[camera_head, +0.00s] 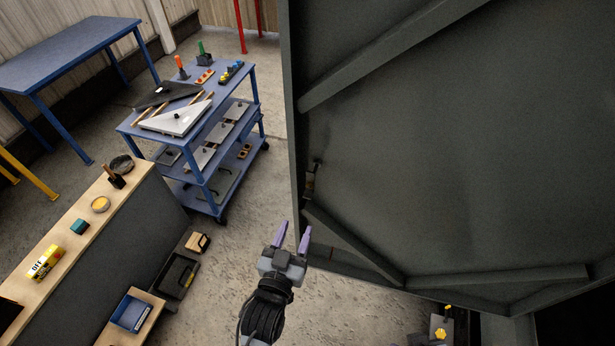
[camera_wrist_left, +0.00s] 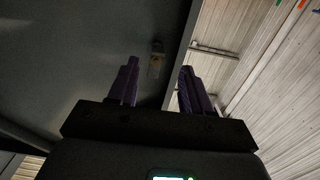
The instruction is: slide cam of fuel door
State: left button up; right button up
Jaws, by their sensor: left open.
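A large dark grey door panel (camera_head: 440,130) with welded braces fills the right of the head view. A small latch-like part, which may be the cam (camera_head: 311,180), sits on the inner side of its left edge. It also shows in the left wrist view (camera_wrist_left: 156,62), beyond and between the fingertips. My left gripper (camera_head: 292,238) has purple fingers spread apart and empty. It is below the cam, close to the door's lower left edge in the picture. In the left wrist view the gripper (camera_wrist_left: 158,80) points toward the cam without visible contact. My right gripper is not in view.
A blue cart (camera_head: 128,128) with panels and tools stands at the upper left. A workbench (camera_head: 62,222) runs along the left, with bins on the floor beside it. A blue table (camera_head: 70,50) is behind. Concrete floor (camera_head: 235,235) is free between bench and door.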

aim_at(307, 198)
pick_arm(q)
jog(key=x, duration=0.3)
jog(key=r+p+x, duration=0.1)
jog(key=x, duration=0.1)
jog(key=p+x, duration=0.1)
jog(key=x, duration=0.2)
jog(key=shift+w+d+r, duration=0.15)
jog(key=shift+w+r, duration=0.15)
jog(key=shift+w, duration=0.05)
jog(key=shift+x, duration=0.95)
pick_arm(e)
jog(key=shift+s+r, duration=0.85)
pick_arm(q)
grip_shut()
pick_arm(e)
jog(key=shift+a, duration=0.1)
